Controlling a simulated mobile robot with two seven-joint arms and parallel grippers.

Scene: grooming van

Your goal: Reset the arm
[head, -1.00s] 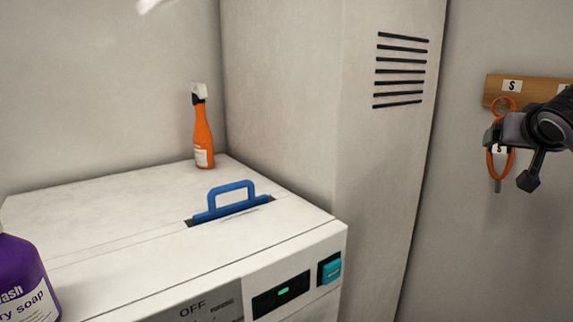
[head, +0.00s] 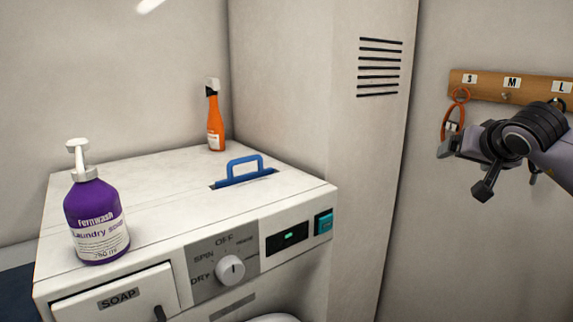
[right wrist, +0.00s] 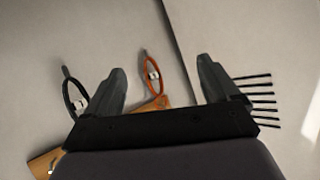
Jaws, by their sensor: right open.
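My right gripper (head: 468,165) is at the right of the head view, raised in front of the wall and clear of the washing machine. In the right wrist view its two fingers (right wrist: 165,88) are spread apart with nothing between them. The orange loop (head: 450,115) hangs on the wall rack behind the gripper. The loop also shows beyond the fingers in the right wrist view (right wrist: 147,78). My left gripper is in neither view.
The washing machine (head: 150,185) carries a purple laundry soap bottle (head: 95,215), an orange spray bottle (head: 215,122) and a blue handle (head: 245,172). A wooden rack (head: 530,88) labelled S, M, L is on the right wall. A tall vented cabinet (head: 375,180) stands between.

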